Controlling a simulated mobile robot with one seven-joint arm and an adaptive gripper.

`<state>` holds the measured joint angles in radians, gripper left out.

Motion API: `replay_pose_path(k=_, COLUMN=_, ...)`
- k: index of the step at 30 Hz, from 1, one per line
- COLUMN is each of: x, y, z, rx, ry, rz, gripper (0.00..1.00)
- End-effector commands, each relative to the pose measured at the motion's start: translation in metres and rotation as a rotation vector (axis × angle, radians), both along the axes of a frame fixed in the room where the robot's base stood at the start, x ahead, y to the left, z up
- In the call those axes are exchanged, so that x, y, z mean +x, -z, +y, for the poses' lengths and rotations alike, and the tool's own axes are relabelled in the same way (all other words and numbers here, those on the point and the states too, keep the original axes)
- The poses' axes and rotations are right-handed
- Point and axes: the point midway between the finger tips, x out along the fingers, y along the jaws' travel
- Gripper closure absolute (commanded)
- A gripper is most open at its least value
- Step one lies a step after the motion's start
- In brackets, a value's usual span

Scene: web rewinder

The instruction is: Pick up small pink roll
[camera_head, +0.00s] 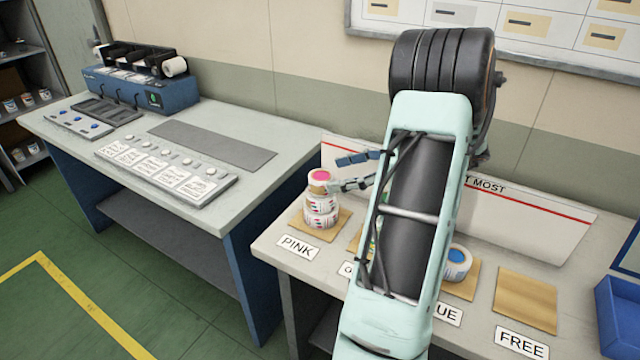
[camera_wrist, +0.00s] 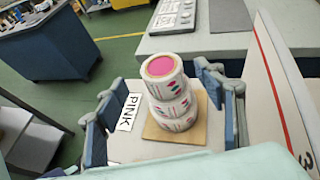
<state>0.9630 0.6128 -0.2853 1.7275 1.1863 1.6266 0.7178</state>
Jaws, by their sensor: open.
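A stack of pink-cored rolls with white printed sides stands on a brown square pad (camera_head: 339,221) behind the PINK label (camera_head: 297,247). The top roll, the small pink roll (camera_head: 319,181), shows a bright pink centre and looks smaller than those under it; it also shows in the wrist view (camera_wrist: 161,68). My gripper (camera_head: 345,172) is open beside the stack, at its right in the head view. In the wrist view its blue fingers (camera_wrist: 163,95) stand on either side of the stack, apart from the rolls. My arm hides part of the table.
A blue-cored roll (camera_head: 457,263) stands on a pad to the right of my arm. The pad by the FREE label (camera_head: 525,299) is bare. A white sloped board (camera_head: 530,215) runs along the table's back. A blue bin (camera_head: 617,315) stands at the right edge.

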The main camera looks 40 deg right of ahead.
Motion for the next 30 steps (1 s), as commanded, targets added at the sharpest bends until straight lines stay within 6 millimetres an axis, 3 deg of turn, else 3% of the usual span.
replay_pose_path(k=13, x=0.036, y=0.025, z=0.028, rx=0.002, ry=-0.001, rz=0.000, gripper=0.37)
replay_pose_path(k=21, x=0.040, y=0.026, z=0.031, rx=-0.001, ry=0.001, rz=0.001, gripper=0.37)
replay_pose_path(k=30, x=0.040, y=0.026, z=0.031, rx=0.000, ry=0.001, rz=0.000, gripper=0.70)
